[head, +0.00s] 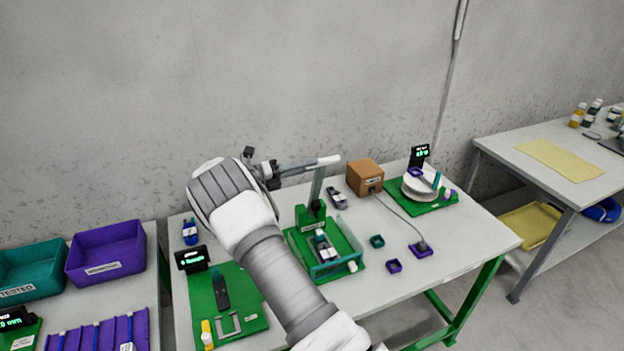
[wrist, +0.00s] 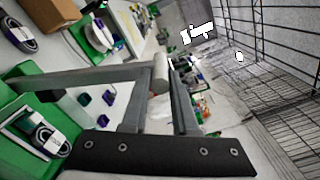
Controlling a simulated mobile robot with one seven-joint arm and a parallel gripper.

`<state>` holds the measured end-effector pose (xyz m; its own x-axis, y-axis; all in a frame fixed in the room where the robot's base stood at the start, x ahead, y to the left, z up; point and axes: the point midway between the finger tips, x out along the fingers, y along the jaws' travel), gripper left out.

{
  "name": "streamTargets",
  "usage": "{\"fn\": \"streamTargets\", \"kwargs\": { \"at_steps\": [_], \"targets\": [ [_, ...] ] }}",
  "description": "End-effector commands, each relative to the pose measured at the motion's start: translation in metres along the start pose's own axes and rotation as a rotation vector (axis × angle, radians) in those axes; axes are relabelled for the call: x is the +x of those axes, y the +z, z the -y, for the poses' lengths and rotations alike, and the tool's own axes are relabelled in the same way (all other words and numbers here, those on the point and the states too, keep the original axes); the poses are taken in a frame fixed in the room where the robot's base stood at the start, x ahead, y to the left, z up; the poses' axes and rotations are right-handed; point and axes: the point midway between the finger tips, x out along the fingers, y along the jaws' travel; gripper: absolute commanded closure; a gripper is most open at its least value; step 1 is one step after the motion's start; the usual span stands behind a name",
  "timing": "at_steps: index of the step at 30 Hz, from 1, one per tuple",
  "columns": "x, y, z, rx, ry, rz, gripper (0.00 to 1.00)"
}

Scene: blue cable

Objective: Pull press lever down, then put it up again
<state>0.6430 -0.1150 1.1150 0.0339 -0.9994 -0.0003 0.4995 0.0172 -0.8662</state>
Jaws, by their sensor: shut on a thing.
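The green press (head: 312,215) stands at the middle of the table. Its grey lever arm (head: 317,186) points up, tilted slightly right, with a pale round handle (head: 329,160) at its top. My gripper (head: 318,162) reaches in from the left, with its fingers shut on the handle. In the wrist view the handle (wrist: 160,73) sits between the fingertips of my gripper (wrist: 161,75), and the lever arm (wrist: 80,78) runs left to the press. A small device with a coiled cable (wrist: 42,137) lies in the green press fixture, partly hidden.
A brown box (head: 365,176) and a green stand with a white spool (head: 428,186) are right of the press. Teal and purple bins (head: 105,250) stand on the left table. Small purple and teal cups (head: 394,266) lie right of the press.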

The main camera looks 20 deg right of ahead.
Motion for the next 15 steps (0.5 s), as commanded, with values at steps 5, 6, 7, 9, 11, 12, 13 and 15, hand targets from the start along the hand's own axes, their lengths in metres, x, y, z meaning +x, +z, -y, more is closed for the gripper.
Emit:
{"fn": "streamTargets", "kwargs": {
  "at_steps": [5, 6, 7, 9, 11, 12, 13, 15],
  "targets": [
    [0.0, 0.017, -0.006, -0.023, 0.0, 0.002, 1.0],
    [0.0, 0.02, -0.006, -0.023, 0.0, 0.003, 1.0],
    [0.0, 0.022, -0.007, -0.022, 0.0, 0.002, 1.0],
    [0.0, 0.026, -0.009, -0.022, 0.0, 0.002, 1.0],
    [0.0, 0.03, -0.01, -0.023, 0.0, 0.001, 1.0],
    [0.0, 0.033, -0.011, -0.022, 0.001, 0.001, 1.0],
    [0.0, 0.035, -0.012, -0.022, 0.0, 0.001, 1.0],
    [0.0, 0.039, -0.013, -0.022, 0.0, 0.001, 1.0]
  ]
}}
